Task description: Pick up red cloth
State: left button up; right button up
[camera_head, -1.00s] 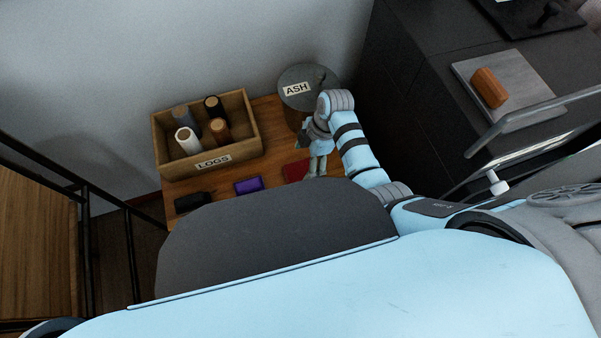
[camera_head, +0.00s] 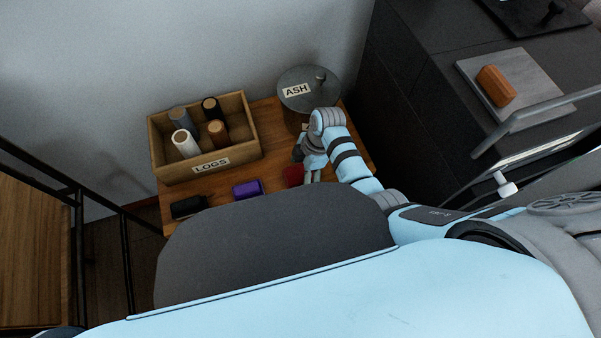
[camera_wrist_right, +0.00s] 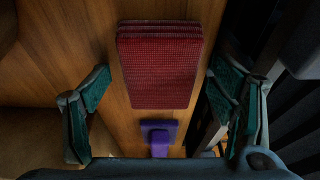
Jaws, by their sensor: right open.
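The red cloth (camera_wrist_right: 160,72) is a folded, textured stack lying flat on the wooden counter (camera_wrist_right: 115,100) in the right wrist view. In the head view the red cloth (camera_head: 293,175) shows only in part, beside my right gripper (camera_head: 312,172) and behind my own dark body. My right gripper is open, pointing down; in the wrist view its green-padded fingers (camera_wrist_right: 160,110) stand wide apart on either side of the cloth, and nothing is held. How high the fingers are above the counter is hard to tell. My left gripper is not in view.
A purple item (camera_head: 247,188) and a black item (camera_head: 189,206) lie left of the cloth. A wooden LOGS box (camera_head: 254,137) with several rolls stands behind them. The ASH canister (camera_head: 311,90) stands behind my right arm. A dark cabinet (camera_head: 400,95) is at right.

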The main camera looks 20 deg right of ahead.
aim_at(301, 173)
jog(key=c, duration=1.3)
jog(key=shift+o, duration=0.2)
jog(key=shift+r, duration=0.2)
notch_tip(301, 173, up, 20)
jog(key=p, duration=0.8)
